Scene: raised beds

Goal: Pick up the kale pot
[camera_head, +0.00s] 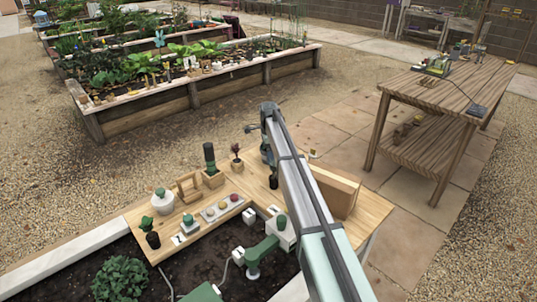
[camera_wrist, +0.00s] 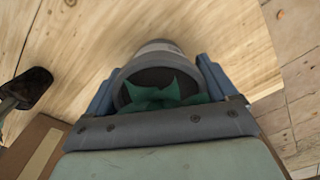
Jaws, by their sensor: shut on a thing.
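A dark grey round pot with green pointed leaves, which I take to be the kale pot (camera_wrist: 153,77), is between the blue fingers of my gripper (camera_wrist: 158,84) in the wrist view. The fingers are shut on its sides. Pale wooden bench top shows beyond it; I cannot tell whether the pot touches the bench.
A taller table (camera_head: 455,85) stands apart at right.

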